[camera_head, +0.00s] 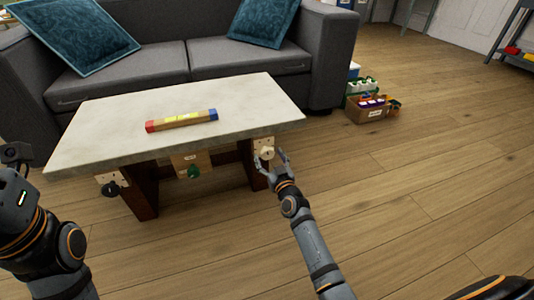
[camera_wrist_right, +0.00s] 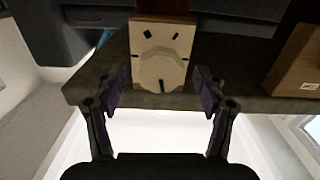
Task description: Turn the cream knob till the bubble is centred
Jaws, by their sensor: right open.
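The cream knob (camera_head: 267,153) sits on a pale plate at the right front of the table. In the right wrist view the knob (camera_wrist_right: 162,74) is faceted, with a dark pointer mark at its lower edge and dark ticks around it on the plate. My right gripper (camera_head: 272,160) is open at the knob. In the wrist view its fingers (camera_wrist_right: 161,92) stand on either side of the knob, with gaps showing. The level (camera_head: 182,121), with red and blue ends and a yellow vial, lies on the tabletop. Its bubble is too small to make out. My left gripper's fingers are not visible.
The stone-topped table (camera_head: 110,130) stands before a grey sofa (camera_head: 200,55). A black knob (camera_head: 110,188) and a green knob (camera_head: 194,171) are also mounted under its front edge. Boxes of items (camera_head: 370,108) stand beyond the table.

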